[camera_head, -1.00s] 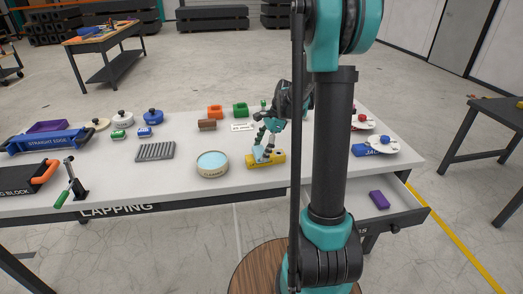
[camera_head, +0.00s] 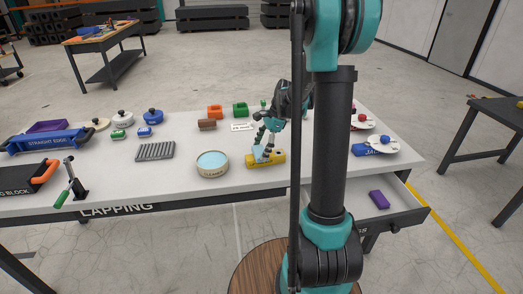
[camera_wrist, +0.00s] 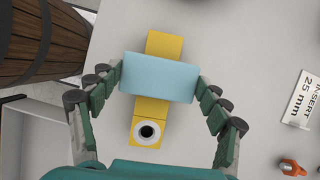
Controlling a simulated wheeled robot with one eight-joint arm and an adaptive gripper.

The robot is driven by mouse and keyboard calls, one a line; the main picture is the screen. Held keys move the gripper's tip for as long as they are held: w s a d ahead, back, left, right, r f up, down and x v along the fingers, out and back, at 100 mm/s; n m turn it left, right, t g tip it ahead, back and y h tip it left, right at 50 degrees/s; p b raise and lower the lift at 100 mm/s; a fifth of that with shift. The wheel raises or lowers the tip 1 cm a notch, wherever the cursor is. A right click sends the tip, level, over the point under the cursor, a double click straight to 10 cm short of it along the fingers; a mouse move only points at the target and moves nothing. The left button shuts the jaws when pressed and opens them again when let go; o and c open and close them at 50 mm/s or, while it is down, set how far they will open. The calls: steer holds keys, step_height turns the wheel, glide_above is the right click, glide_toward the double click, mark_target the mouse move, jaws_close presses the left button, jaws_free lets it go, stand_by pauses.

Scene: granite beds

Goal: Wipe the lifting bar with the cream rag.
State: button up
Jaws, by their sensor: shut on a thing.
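A yellow bar with a dark round hole in a pale ring at one end, apparently the lifting bar, lies on the grey table; it shows in the head view (camera_head: 279,159) and the wrist view (camera_wrist: 149,112). My gripper (camera_head: 267,148) is over it, also seen in the wrist view (camera_wrist: 160,82). It is shut on a folded rag (camera_wrist: 158,77), which lies across the bar and hides its middle. The rag looks pale blue here, not cream; it also shows in the head view (camera_head: 260,156). Whether it presses on the bar is hard to tell.
A round tin (camera_head: 212,170) with a pale blue top stands left of the bar. A grey ribbed block (camera_head: 155,151) lies further left. Orange (camera_head: 215,112) and green (camera_head: 240,109) blocks stand behind. An open drawer (camera_head: 403,209) holds a purple block (camera_head: 379,199).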

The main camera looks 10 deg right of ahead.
steer(key=shift+w, duration=0.55)
steer(key=shift+s, duration=1.2)
steer(key=shift+w, duration=1.2)
steer(key=shift+f, duration=0.1)
steer(key=shift+r, duration=0.2)
steer(key=shift+r, duration=0.7)
